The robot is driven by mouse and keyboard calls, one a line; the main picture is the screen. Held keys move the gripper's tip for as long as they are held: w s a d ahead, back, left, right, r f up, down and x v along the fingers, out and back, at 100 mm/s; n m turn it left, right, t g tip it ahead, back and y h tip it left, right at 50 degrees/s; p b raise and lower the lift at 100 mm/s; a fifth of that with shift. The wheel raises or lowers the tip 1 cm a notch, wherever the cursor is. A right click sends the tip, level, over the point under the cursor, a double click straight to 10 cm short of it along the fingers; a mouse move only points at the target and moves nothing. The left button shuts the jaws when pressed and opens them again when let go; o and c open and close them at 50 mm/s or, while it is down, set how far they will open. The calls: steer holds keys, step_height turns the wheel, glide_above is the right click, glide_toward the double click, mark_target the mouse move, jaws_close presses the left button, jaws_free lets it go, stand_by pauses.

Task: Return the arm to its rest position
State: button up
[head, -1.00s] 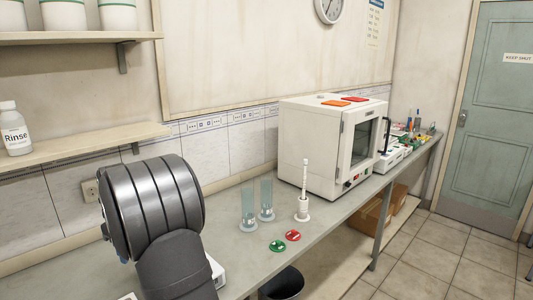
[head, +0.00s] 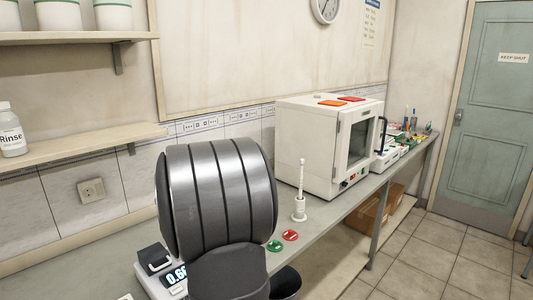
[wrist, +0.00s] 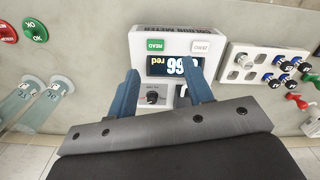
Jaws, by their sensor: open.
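My gripper (wrist: 163,98) shows in the wrist view with its two blue fingers apart and nothing between them. Behind the fingers lies the white colour meter (wrist: 220,37), with READ and ZERO buttons and a display lit with digits and the word red. In the head view my dark grey arm fills the lower middle, and my gripper is hidden there. The meter (head: 150,283) partly shows left of my arm. I cannot tell the exact gap between fingers and meter.
A white rack (wrist: 240,75) with several dark-capped vials stands beside the meter. Two glass cylinders (wrist: 50,88) and the green (head: 274,246) and red (head: 290,235) discs are on the bench. A white stand (head: 299,207) and white oven (head: 322,150) are farther back.

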steer(key=s+d+f+m, duration=0.1)
steer(key=s+d+f, duration=0.1)
steer(key=d, duration=0.9)
steer(key=shift+d+m, duration=0.25)
steer(key=shift+m, duration=0.05)
steer(key=shift+w+a, duration=0.1)
steer(key=w+a+r+n, duration=0.1)
steer(key=a+n, duration=0.1)
steer(key=a, duration=1.9)
steer(key=shift+w+a+n, duration=0.2)
steer(key=shift+w+n, duration=0.05)
steer(key=shift+n, duration=0.05)
